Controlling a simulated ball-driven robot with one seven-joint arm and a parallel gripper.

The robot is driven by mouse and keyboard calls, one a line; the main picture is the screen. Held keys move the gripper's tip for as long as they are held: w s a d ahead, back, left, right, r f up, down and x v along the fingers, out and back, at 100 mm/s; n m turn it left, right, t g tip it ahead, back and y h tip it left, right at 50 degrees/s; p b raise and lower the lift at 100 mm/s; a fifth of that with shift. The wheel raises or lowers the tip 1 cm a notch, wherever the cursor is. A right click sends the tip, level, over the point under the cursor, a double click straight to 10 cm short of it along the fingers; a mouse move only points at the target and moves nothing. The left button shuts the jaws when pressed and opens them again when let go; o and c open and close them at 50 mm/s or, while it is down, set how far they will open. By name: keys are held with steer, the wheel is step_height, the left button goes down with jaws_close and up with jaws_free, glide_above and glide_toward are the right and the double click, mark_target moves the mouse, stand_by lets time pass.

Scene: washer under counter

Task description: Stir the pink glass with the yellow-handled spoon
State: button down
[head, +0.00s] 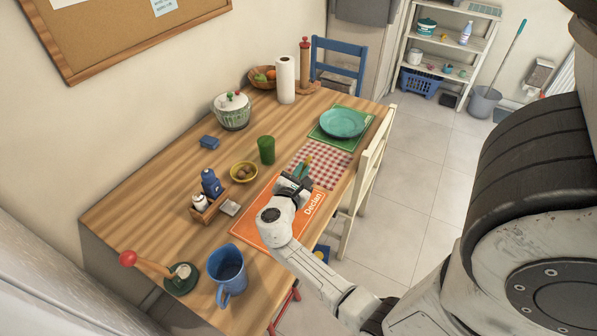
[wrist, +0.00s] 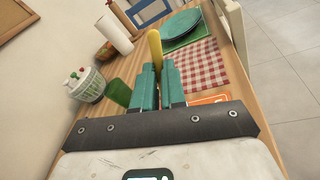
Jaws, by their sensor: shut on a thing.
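My gripper (head: 301,172), with green fingers, is over the table by the orange placemat (head: 262,236) and the checkered cloth. In the wrist view my gripper (wrist: 159,72) is shut on the yellow-handled spoon (wrist: 155,48); its yellow handle sticks up between the fingertips. A bit of the yellow handle also shows in the head view (head: 308,159). The spoon's lower end is hidden. I see no pink glass in either view. A green glass (head: 266,150) stands upright to the left of my gripper and also shows in the wrist view (wrist: 118,92).
A yellow bowl (head: 243,172), a caddy with bottles (head: 207,209) and a blue pitcher (head: 227,273) stand on the left and near parts of the table. A teal plate (head: 342,123) and paper towel roll (head: 286,80) are farther back. A cream chair (head: 367,170) is at right.

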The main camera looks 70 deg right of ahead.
step_height(320, 180, up, 6)
steer(key=s+p, duration=0.2)
steer(key=p, duration=0.1)
steer(key=shift+s+d+r, duration=0.25)
steer(key=shift+s+d, duration=0.1)
steer(key=shift+d, duration=0.05)
stand_by(0.9)
steer(key=shift+r, duration=2.5)
